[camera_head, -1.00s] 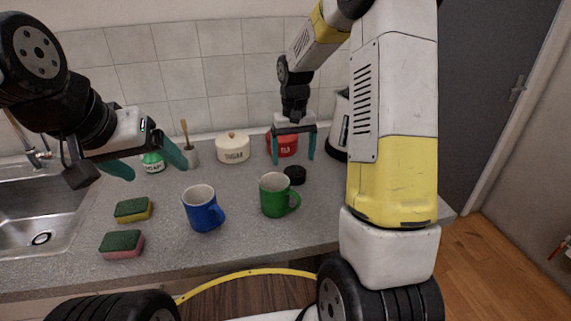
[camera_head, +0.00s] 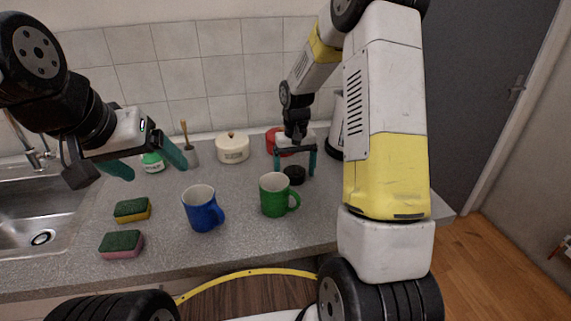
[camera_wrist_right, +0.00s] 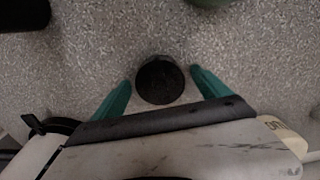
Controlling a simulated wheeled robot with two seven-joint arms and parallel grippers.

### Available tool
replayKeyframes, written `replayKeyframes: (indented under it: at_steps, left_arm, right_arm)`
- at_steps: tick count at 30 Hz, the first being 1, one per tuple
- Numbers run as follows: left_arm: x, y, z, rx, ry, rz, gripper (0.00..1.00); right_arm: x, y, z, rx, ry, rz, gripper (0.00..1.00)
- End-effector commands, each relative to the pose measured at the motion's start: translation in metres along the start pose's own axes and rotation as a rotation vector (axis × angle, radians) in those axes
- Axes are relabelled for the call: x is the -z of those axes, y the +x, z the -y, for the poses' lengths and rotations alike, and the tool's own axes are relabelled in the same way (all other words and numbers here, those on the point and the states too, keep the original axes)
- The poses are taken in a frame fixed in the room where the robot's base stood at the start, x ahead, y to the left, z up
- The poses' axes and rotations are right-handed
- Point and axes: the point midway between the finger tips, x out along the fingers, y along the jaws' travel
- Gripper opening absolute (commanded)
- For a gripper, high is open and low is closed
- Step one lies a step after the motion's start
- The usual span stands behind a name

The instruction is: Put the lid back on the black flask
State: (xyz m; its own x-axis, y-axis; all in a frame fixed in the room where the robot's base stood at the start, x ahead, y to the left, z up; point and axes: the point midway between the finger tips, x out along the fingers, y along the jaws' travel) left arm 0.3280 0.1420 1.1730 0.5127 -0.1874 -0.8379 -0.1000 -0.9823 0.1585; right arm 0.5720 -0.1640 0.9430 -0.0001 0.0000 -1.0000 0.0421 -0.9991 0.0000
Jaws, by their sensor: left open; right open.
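A low, round black lid (camera_head: 294,175) lies on the counter behind the green mug. It also shows in the right wrist view (camera_wrist_right: 160,80). My right gripper (camera_head: 296,175) is open, with its fingers pointing down on either side of the lid; in the right wrist view (camera_wrist_right: 160,82) the lid sits between the fingertips with gaps on both sides. My left gripper (camera_head: 158,172) is open and empty above the counter at the left. A dark object (camera_wrist_right: 25,12) cut off at the wrist view's top left may be the black flask; no flask is seen in the head view.
A green mug (camera_head: 277,195) and a blue mug (camera_head: 202,209) stand in front. A cream pot (camera_head: 232,149), a red tin (camera_head: 276,142) and a kettle (camera_head: 337,135) stand behind. Two sponges (camera_head: 132,210) (camera_head: 121,244) lie beside the sink (camera_head: 30,230). My right arm hides the counter's right part.

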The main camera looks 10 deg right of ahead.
Motion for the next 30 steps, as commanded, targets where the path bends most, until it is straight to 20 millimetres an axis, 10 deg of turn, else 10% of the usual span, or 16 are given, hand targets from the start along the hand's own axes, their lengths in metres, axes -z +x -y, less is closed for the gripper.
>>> replayKeyframes:
  at_steps: [4,15,23,30]
  left_arm:
    - [0.0,0.0,0.0,0.0,0.0,0.0,0.81]
    - [0.0,0.0,0.0,0.0,0.0,0.0,0.81]
    - [0.0,0.0,0.0,0.0,0.0,0.0,0.81]
    - [0.0,0.0,0.0,0.0,0.0,0.0,0.81]
  right_arm:
    - [0.0,0.0,0.0,0.0,0.0,0.0,0.87]
    - [0.0,0.0,0.0,0.0,0.0,0.0,0.16]
    - [0.001,-0.007,0.0,0.0,0.0,-0.003,0.16]
    - [0.001,-0.051,0.0,0.0,0.0,-0.006,0.16]
